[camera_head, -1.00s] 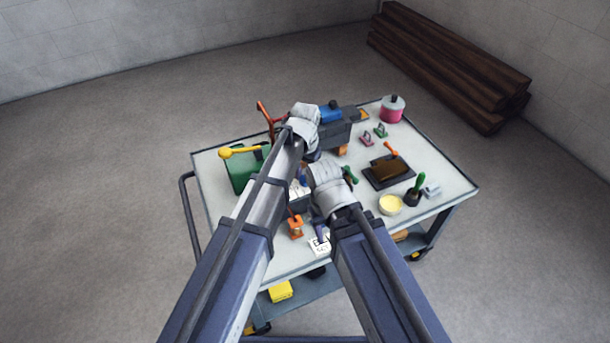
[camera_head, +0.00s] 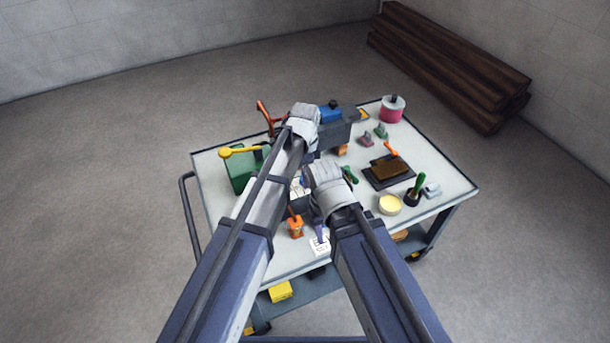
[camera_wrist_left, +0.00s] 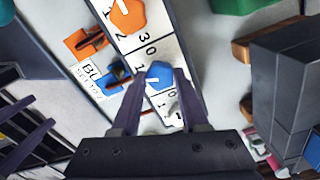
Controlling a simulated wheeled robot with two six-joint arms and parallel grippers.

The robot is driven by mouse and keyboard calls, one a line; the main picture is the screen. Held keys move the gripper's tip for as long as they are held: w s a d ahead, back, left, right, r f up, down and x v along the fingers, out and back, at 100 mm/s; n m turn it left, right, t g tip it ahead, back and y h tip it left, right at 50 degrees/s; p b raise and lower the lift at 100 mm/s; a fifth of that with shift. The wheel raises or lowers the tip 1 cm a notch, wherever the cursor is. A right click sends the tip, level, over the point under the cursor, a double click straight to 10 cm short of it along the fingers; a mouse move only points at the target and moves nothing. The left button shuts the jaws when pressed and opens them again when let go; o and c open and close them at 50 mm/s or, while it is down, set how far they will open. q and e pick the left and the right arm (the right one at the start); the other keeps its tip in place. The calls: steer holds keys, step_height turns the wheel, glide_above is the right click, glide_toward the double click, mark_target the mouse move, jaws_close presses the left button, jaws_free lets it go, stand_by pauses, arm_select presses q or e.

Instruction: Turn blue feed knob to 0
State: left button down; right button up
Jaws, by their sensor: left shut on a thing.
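The blue knob (camera_wrist_left: 158,74) sits on a white panel (camera_wrist_left: 150,50) with black numbers. It has a white pointer line, and a 0 is printed just below and right of it. My left gripper (camera_wrist_left: 159,82) is shut on the blue knob, one dark finger on each side. In the head view my left gripper's fingers are hidden behind its pale wrist, which is over the cart. My right gripper (camera_wrist_left: 42,110) shows at the left edge of the left wrist view, its dark fingers apart with nothing seen between them.
An orange knob (camera_wrist_left: 128,15) is on the same panel. A printed card (camera_head: 320,246) lies on the cart top. A green box with a yellow-knobbed lever (camera_head: 226,153) stands left. A dark tray (camera_head: 377,180), a cream bowl (camera_head: 390,204) and a pink tin (camera_head: 392,109) stand right.

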arm_select(q)
steer(key=m, duration=1.3)
steer(key=shift+m, duration=0.4)
stand_by(0.4)
steer(key=shift+c, duration=2.1)
jaws_free()
steer(key=shift+r, duration=0.15)
step_height(320, 180, up, 8)
steer(key=p, duration=0.8)
steer(key=shift+f, duration=0.2)
